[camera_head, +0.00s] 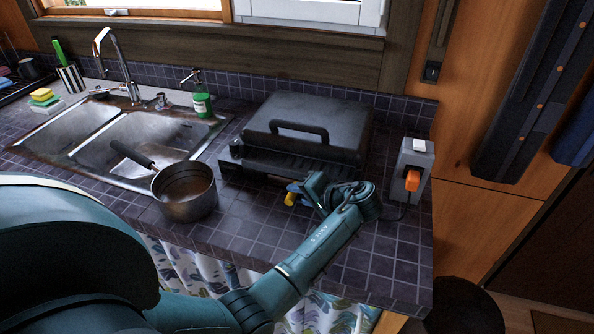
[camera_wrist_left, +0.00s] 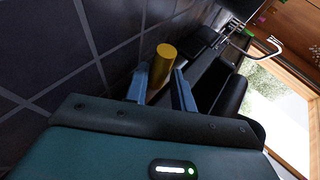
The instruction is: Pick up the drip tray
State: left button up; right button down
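A yellow cylinder-shaped piece (camera_head: 290,199) sticks out low at the front of the black grill (camera_head: 312,126); it may belong to the drip tray, whose body I cannot make out. My left gripper (camera_head: 295,190) is at the grill's front edge, beside this yellow piece. In the left wrist view the yellow piece (camera_wrist_left: 165,60) stands between the two blue fingers of my left gripper (camera_wrist_left: 162,80). The fingers are apart with the piece between them; I cannot tell whether they press on it. My right gripper is not in view.
A saucepan (camera_head: 186,194) stands left of the grill, in front of the sink (camera_head: 140,135). A grey box with an orange plug (camera_head: 412,181) stands to the right, its cable near my arm. A green soap bottle (camera_head: 202,102) is behind. The tiled counter (camera_head: 265,238) in front is bare.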

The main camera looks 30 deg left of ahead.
pick_arm(q)
jog(key=shift+a+f, duration=0.1)
jog(key=shift+c, duration=0.3)
grip_shut()
dwell(0.6)
